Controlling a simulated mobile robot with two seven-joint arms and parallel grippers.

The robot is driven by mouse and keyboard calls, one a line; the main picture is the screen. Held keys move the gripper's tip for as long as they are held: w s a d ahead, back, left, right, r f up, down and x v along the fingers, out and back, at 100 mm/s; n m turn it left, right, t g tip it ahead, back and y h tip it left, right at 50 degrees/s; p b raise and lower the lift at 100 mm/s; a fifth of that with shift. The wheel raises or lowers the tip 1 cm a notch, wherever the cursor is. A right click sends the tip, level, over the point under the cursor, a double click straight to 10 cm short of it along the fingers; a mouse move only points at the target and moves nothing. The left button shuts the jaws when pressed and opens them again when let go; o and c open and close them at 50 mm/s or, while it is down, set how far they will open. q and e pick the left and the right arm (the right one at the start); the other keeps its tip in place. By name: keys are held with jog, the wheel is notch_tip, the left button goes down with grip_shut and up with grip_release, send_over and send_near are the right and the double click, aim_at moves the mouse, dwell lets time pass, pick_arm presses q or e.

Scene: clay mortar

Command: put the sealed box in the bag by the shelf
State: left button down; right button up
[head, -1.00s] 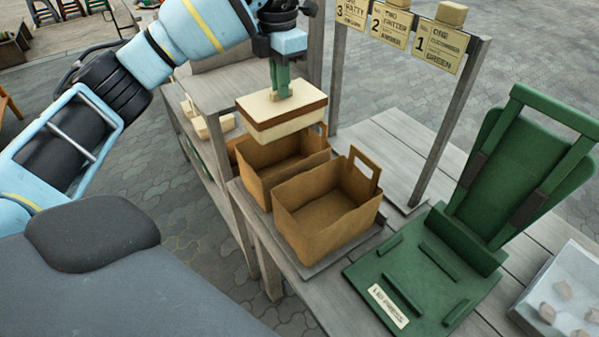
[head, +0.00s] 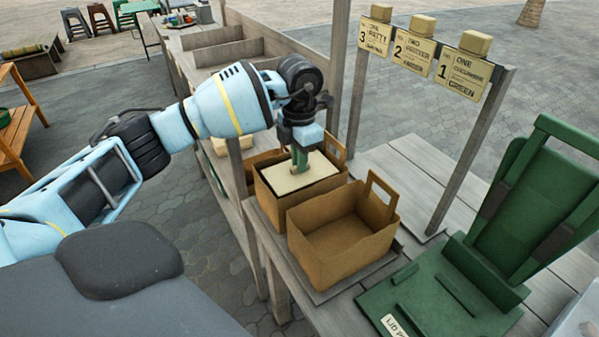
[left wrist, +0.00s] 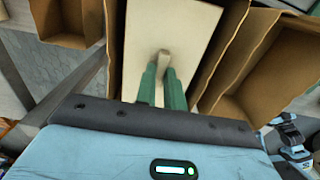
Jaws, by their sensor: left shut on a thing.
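The sealed box (head: 282,181) is cream-topped and sits down inside a brown bag (head: 272,206). Only its top shows, slightly below or near the bag's rim. My left gripper (head: 300,165) points down over it, with green fingers shut on a small knob on the box top. In the left wrist view the box top (left wrist: 150,30) lies between brown bag walls (left wrist: 228,55), with the knob (left wrist: 163,57) between the fingers (left wrist: 163,75). The box's sides are hidden by the bag. My right gripper does not show clearly in any view.
An empty brown bag (head: 345,235) stands beside it on the counter, nearer me. Another brown bag shows partly behind (head: 260,158). A wooden post (head: 240,190) and shelf stand left. A green press (head: 450,285) is right; numbered signs (head: 413,53) hang behind.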

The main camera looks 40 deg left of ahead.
pick_arm(q)
jog(key=shift+f, duration=2.05)
jog(key=shift+f, duration=0.1)
jog(key=c, duration=1.5)
grip_release()
notch_tip(320, 180, up, 12)
jog(key=shift+r, duration=0.15)
